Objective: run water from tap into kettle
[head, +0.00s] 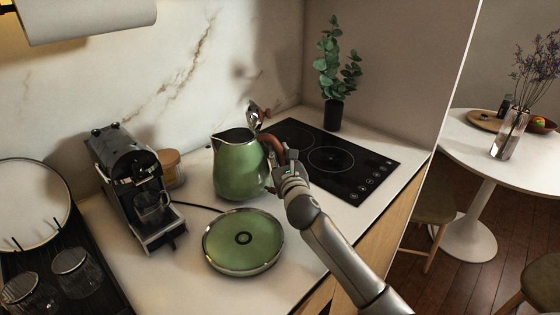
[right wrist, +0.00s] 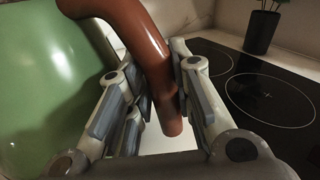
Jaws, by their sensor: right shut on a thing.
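The green kettle (head: 240,168) is upright, behind its round green base (head: 243,241) and apart from it in the head view. Its lid (head: 257,112) stands raised above the kettle. My right gripper (head: 284,163) is at the kettle's brown handle (head: 270,147). In the right wrist view the handle (right wrist: 140,45) passes between the fingers of my right gripper (right wrist: 158,95), shut on it, and the green body (right wrist: 45,85) fills the left side. Whether the kettle touches the counter is hard to tell. The tap and my left gripper are not in view.
A coffee machine (head: 132,182) stands left of the kettle, with a wooden-lidded jar (head: 170,168) beside it. A dish rack with glasses (head: 75,268) is at the lower left. A black cooktop (head: 335,160) and a plant vase (head: 333,114) are at the right. A cord lies behind the base.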

